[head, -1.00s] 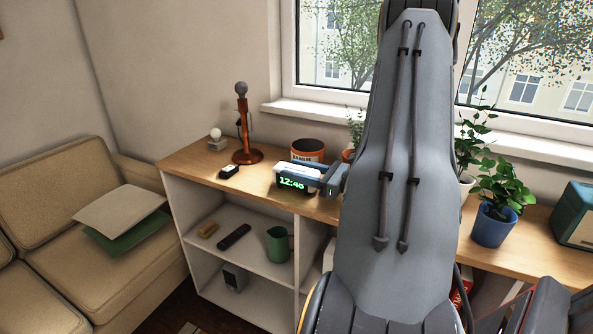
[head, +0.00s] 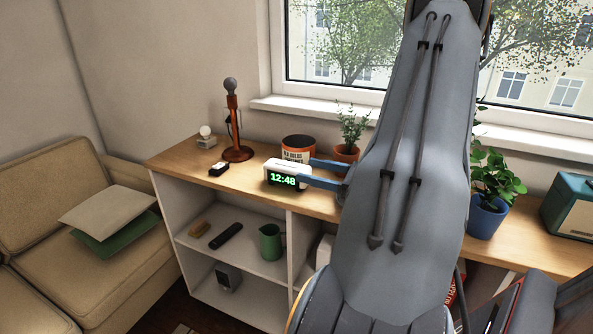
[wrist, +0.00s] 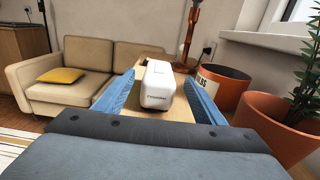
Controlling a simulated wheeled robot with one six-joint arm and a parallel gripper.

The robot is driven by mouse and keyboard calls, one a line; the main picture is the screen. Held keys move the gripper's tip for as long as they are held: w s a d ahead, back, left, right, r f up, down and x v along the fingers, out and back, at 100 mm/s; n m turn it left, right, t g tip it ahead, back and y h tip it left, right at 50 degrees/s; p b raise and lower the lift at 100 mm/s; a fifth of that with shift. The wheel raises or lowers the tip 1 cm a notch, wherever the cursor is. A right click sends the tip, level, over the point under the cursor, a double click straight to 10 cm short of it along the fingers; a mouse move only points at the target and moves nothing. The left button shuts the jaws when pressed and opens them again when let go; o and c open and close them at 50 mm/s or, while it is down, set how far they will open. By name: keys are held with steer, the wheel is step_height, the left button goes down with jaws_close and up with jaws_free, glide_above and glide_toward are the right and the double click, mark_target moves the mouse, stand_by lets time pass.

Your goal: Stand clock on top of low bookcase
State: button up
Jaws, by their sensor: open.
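The clock (head: 286,175) is a small white box with a green display reading 12:48. It stands upright on the wooden top of the low bookcase (head: 180,156), near the front edge. In the wrist view the clock (wrist: 157,86) shows its white end between the two blue fingers. My gripper (head: 312,172) is open around the clock, with one finger on each side; the wrist view shows gaps between the fingers (wrist: 160,95) and the clock. My arm hides part of the bookcase to the right.
An orange pot (head: 299,148) stands close behind the clock, with a potted plant (head: 347,151) beside it. A red lamp (head: 236,153) and a small black object (head: 219,169) are to the left. A blue-potted plant (head: 488,217) stands right of my arm. The sofa (head: 60,220) is at left.

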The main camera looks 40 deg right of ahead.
steer(key=shift+v, duration=1.95)
